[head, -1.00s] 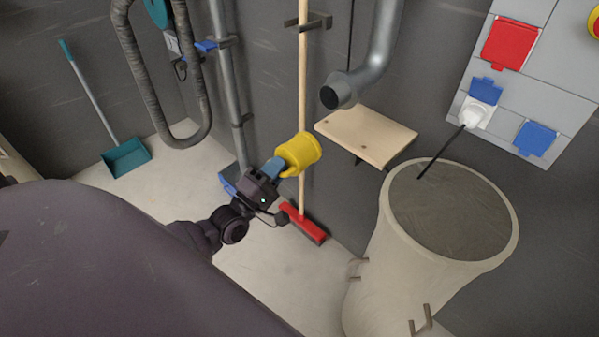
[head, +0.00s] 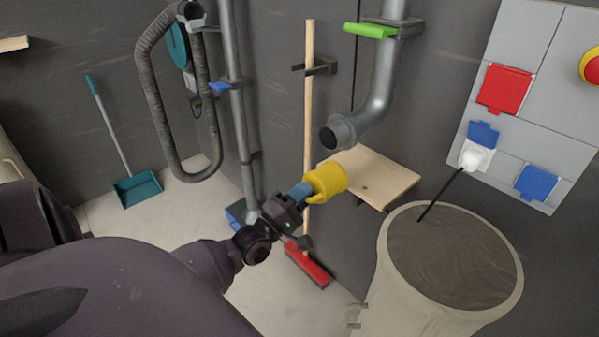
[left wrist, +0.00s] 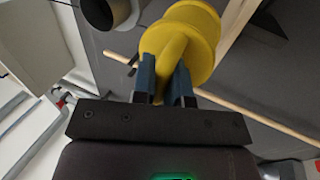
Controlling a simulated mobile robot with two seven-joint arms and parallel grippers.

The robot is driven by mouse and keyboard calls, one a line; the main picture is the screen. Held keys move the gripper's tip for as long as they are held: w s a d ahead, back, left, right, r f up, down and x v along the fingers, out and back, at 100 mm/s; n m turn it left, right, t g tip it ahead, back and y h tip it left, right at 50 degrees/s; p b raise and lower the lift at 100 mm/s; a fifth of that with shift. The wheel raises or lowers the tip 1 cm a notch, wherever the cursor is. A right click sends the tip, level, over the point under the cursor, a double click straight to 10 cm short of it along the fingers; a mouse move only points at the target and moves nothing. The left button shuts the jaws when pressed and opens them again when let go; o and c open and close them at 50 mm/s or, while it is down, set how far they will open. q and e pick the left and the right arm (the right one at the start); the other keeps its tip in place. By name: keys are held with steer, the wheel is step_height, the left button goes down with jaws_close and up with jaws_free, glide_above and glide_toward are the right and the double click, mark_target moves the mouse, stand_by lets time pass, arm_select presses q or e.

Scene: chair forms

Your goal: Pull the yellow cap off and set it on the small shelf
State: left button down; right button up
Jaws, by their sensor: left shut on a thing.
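The yellow cap (head: 327,180) is held by my left gripper (head: 305,192), whose blue fingers are shut on it. In the left wrist view the cap (left wrist: 190,38) sits at the tips of my left gripper's fingers (left wrist: 164,75). The small wooden shelf (head: 378,180) is fixed to the wall just right of the cap in the head view, and the cap overlaps its left edge there. I cannot tell whether they touch. The grey pipe (head: 338,133) ends in an open, uncapped mouth above the shelf's left side. My right gripper is not in view.
A broom with a wooden handle (head: 308,90) and red head (head: 310,268) stands behind my left gripper. A large beige bin (head: 400,285) is below and right of the shelf. A socket panel (head: 520,50) is on the right wall. The shelf top looks clear.

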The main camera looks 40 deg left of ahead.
mark_target(316, 188)
arm_select(q)
steer(key=w, duration=0.2)
steer(key=w+b, duration=0.1)
steer(key=w, duration=0.1)
steer(key=shift+d+f, duration=0.15)
steer(key=shift+w+d+f+b, duration=0.1)
steer(key=shift+w+b, duration=0.45)
steer(key=shift+w, duration=1.8)
steer(key=shift+w+d+f+b, duration=0.1)
steer(key=shift+w+b, duration=0.2)
steer(key=shift+w, duration=0.35)
steer(key=shift+w+d+f+b, duration=0.1)
steer(key=shift+w+b, duration=0.2)
steer(key=shift+w, duration=1.4)
steer(key=shift+w+d+f+b, duration=0.15)
steer(key=shift+w+b, duration=0.5)
steer(key=shift+w, duration=1.35)
